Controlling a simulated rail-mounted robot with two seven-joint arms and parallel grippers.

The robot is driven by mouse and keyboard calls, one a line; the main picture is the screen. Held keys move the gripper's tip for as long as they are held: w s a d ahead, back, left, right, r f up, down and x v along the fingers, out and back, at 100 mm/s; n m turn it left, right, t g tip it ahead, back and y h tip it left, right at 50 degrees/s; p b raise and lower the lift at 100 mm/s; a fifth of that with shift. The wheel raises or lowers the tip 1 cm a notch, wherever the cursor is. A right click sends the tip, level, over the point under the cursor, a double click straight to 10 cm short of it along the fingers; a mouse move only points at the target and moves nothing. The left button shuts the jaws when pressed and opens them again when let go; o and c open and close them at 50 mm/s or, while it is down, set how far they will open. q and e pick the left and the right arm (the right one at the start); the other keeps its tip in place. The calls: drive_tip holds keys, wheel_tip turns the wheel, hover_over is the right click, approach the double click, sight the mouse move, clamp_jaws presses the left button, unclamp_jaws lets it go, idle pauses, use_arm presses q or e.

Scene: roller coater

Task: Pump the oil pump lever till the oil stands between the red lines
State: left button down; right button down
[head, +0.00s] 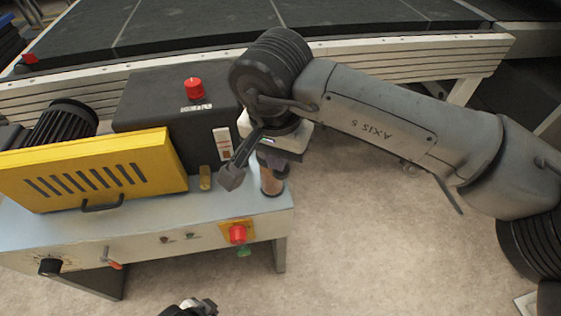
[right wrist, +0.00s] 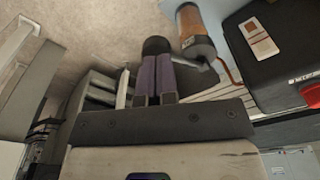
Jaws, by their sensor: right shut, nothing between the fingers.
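The oil pump shows as a copper-coloured cylinder (head: 271,182) at the machine's right end, partly covered by my right gripper (head: 283,152). It also shows in the right wrist view (right wrist: 196,32). In that view the fingers of my right gripper (right wrist: 155,82) are together and empty, beside the pump. A round black knob (right wrist: 155,45), perhaps the lever's, shows at the fingertips; contact is unclear. A dark bar with a grey end (head: 232,177) hangs left of the pump; I cannot tell what it belongs to. The pale gauge plate (head: 223,143) is on the black tank; its oil level is unreadable.
The black tank (head: 150,95) carries a red knob (head: 194,88). A yellow slotted guard (head: 90,170) stands to the left. A red button (head: 238,233) is on the machine's front. A conveyor (head: 400,50) runs behind. Bare floor lies to the right. Part of my left gripper (head: 190,308) shows at the bottom edge.

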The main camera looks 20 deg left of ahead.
sight(277, 176)
drive_tip(key=shift+f+b, duration=0.45)
drive_tip(key=shift+f, duration=0.45)
drive_tip(key=shift+f+b, duration=0.55)
drive_tip(key=shift+f, duration=0.8)
drive_tip(key=shift+s+r, duration=0.25)
drive_tip(key=shift+s, duration=0.3)
drive_tip(key=shift+s+r, duration=0.15)
drive_tip(key=shift+s, duration=0.35)
drive_tip(key=shift+s+r, duration=0.15)
drive_tip(key=shift+s, duration=0.35)
drive_tip(key=shift+p, duration=0.3)
